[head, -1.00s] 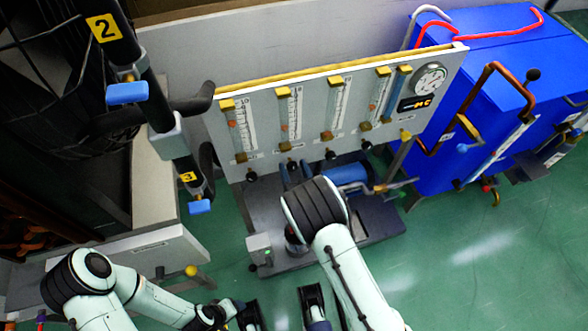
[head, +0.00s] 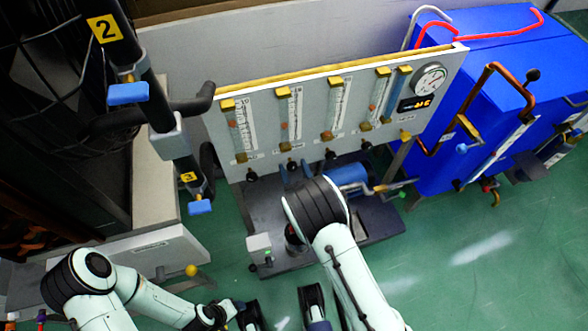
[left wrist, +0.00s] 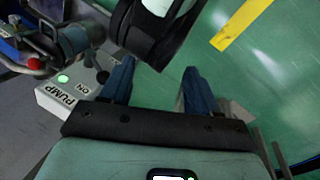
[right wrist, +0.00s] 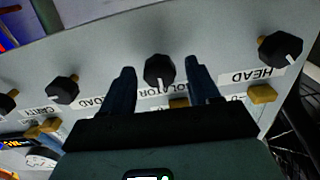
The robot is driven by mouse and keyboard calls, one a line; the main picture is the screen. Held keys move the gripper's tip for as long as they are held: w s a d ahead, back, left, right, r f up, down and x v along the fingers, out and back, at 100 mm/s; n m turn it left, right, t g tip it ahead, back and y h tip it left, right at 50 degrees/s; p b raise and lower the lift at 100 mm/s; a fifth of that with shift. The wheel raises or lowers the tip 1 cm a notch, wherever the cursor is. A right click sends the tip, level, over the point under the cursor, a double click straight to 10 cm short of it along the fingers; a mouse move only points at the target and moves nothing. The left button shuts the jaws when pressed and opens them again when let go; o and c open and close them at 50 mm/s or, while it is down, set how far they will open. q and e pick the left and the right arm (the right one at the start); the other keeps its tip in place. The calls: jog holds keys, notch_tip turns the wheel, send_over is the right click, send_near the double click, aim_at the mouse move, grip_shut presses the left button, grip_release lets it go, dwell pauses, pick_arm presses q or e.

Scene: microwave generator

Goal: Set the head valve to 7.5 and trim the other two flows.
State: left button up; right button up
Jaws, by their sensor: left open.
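The flow panel (head: 265,130) carries several clear tubes with scales; the leftmost is the head tube (head: 240,128). In the right wrist view the labels are upside down: the HEAD knob (right wrist: 279,50) is at right, and the partly covered "...OLATOR" knob (right wrist: 158,70) is in the middle. The LOAD knob (right wrist: 62,90) is left of it. My right gripper (right wrist: 161,85) is open, with its fingers on either side of the middle knob and gaps visible. My left gripper (left wrist: 156,85) is open and empty, low down.
A PUMP box (left wrist: 75,92) with a lit green button is left of my left gripper. A gauge (head: 429,78) and orange display (head: 414,104) are at the panel's right. A blue cabinet (head: 440,165) with pipes stands to the right. Open green floor lies at lower right.

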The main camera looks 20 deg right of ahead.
jog(key=shift+s, duration=0.1)
pick_arm(q)
jog(key=shift+s+d+r+p, duration=0.25)
jog(key=shift+s+r+p, duration=0.2)
jog(key=shift+s, duration=0.1)
pick_arm(e)
jog(key=s, duration=1.3)
jog(key=shift+d, duration=0.2)
jog(key=shift+s, duration=0.1)
